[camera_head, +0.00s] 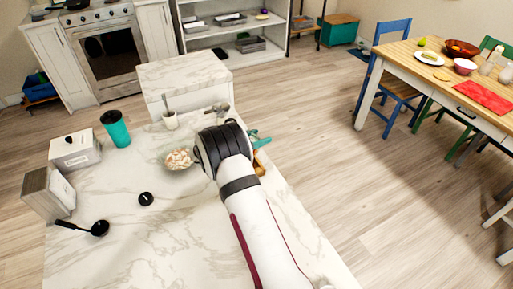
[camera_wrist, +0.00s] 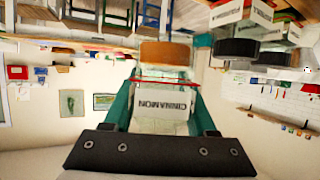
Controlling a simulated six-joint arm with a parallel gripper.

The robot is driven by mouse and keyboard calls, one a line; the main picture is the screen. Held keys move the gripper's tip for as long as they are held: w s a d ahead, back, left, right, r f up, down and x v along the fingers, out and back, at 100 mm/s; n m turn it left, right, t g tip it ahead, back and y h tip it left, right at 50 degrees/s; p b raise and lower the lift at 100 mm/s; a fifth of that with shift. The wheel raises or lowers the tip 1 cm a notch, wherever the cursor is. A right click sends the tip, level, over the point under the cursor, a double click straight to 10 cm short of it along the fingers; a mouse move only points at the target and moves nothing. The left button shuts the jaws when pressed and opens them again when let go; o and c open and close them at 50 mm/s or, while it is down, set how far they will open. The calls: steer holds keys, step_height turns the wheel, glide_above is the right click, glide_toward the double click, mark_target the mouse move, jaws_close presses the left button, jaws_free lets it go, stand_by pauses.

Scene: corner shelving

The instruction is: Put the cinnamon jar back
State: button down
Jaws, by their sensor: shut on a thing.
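My gripper (camera_wrist: 163,90) has its teal fingers closed around the cinnamon jar (camera_wrist: 163,104). The jar is clear, with a pale label reading CINNAMON that appears inverted in the wrist view. In the head view the gripper (camera_head: 260,140) is just past my wrist, over the right edge of the marble counter (camera_head: 180,225). Only a small brown-orange bit shows beside it there; my arm hides most of the jar. The spot where the jar belongs is not clear in these views.
A bowl (camera_head: 180,158), mug (camera_head: 170,121), teal tumbler (camera_head: 115,129), black lid (camera_head: 146,199), ladle (camera_head: 98,229) and two boxes, one white (camera_head: 75,152) and one grey (camera_head: 48,194), stand on the counter. Dark-lidded containers (camera_wrist: 236,48) show near the jar in the wrist view.

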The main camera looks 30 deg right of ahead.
steer(key=f, duration=0.4)
steer(key=shift+w+a+f, duration=0.1)
steer(key=shift+w, duration=0.1)
steer(key=shift+f, duration=0.4)
steer(key=shift+f, duration=0.2)
